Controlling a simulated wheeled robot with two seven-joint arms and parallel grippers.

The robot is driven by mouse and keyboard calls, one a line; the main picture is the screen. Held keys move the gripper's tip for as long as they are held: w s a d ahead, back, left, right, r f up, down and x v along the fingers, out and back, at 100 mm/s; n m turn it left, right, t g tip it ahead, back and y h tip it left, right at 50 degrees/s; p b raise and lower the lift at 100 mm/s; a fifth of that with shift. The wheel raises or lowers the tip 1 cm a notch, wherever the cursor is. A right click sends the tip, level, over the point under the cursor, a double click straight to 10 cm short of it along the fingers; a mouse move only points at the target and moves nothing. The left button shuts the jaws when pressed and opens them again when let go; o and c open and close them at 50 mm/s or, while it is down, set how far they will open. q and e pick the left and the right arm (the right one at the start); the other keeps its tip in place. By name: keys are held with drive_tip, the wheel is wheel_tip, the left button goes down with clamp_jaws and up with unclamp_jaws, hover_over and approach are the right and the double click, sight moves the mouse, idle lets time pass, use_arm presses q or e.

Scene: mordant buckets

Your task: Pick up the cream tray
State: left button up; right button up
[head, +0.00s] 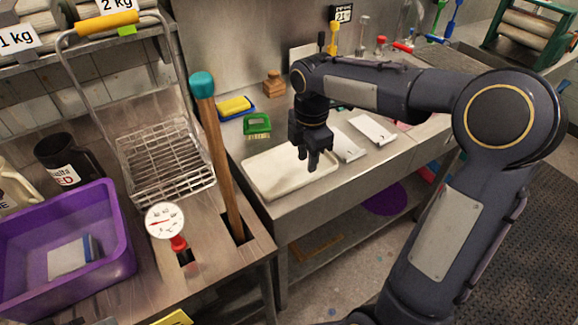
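The cream tray (277,177) lies flat on the steel counter in the middle of the head view, close to the counter's front edge. My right gripper (313,164) points down over the tray's right end. Its fingers hide part of that end. The fingertips show close together, and I cannot tell how far apart they are or whether they touch the tray. My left gripper is out of the view.
A green brush (257,123) and a yellow sponge (234,106) lie behind the tray. White scrapers (373,129) lie to its right. A teal-topped wooden pole (217,150) stands left of it. A wire basket (165,160) and purple tub (100,215) fill the left bench.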

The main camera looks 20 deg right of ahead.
sight(305, 180)
drive_tip(key=shift+w+f+n, duration=0.3)
drive_tip(key=shift+w, duration=0.05)
drive_tip(key=shift+f, duration=0.3)
wheel_tip(305, 180, down, 7)
drive_tip(key=shift+w+f, duration=0.1)
drive_tip(key=shift+c, duration=0.4)
clamp_jaws()
